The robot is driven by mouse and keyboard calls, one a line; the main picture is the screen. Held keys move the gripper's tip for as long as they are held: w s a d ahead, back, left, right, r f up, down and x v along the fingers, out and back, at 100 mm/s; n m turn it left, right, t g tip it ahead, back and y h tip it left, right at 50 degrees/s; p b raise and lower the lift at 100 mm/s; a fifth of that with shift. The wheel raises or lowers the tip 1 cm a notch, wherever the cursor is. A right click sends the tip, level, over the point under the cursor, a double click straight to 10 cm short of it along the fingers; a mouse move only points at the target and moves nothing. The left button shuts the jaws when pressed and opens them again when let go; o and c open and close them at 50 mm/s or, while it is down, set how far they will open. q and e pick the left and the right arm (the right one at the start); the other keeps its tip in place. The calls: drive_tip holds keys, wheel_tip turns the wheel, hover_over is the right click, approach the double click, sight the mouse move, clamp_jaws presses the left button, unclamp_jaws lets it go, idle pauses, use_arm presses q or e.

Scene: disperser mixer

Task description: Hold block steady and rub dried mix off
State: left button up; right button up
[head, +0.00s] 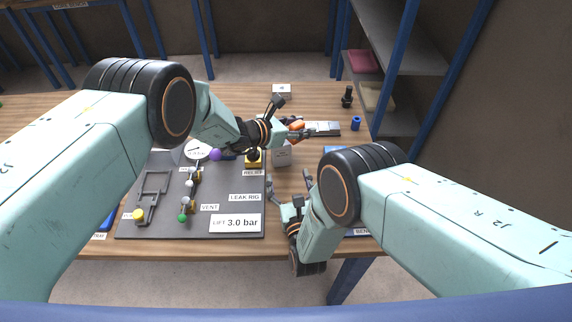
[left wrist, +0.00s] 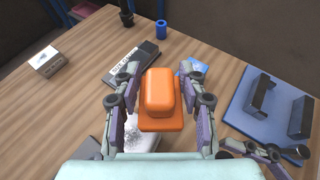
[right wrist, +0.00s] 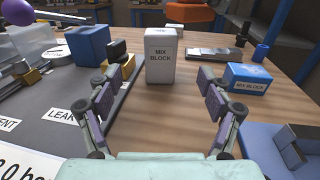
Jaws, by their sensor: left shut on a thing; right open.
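My left gripper (head: 297,128) is shut on an orange tool (left wrist: 160,95) with a raised grip and a wider flat base. The tool also shows in the head view. In the left wrist view a pale, rough surface (left wrist: 136,137) shows below the orange tool, partly hidden. My right gripper (right wrist: 152,90) is open and empty, facing the white block from the table's front side, with a gap between.
The grey leak rig board (head: 215,182) lies left of the block, with a blue box (right wrist: 93,45) near it. A labelled blue box (right wrist: 247,77) and a blue tray (left wrist: 240,118) stand on the right.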

sight(282, 151)
drive_tip(key=shift+w+a, duration=0.25)
drive_tip(key=shift+w, duration=1.55)
drive_tip(key=shift+w+a, duration=0.25)
drive_tip(key=shift+w, duration=1.6)
drive_tip(key=shift+w+a, duration=0.25)
drive_tip(key=shift+w, duration=1.55)
drive_tip(key=c, duration=1.3)
drive_tip(key=o, duration=1.3)
drive_tip(key=c, duration=1.2)
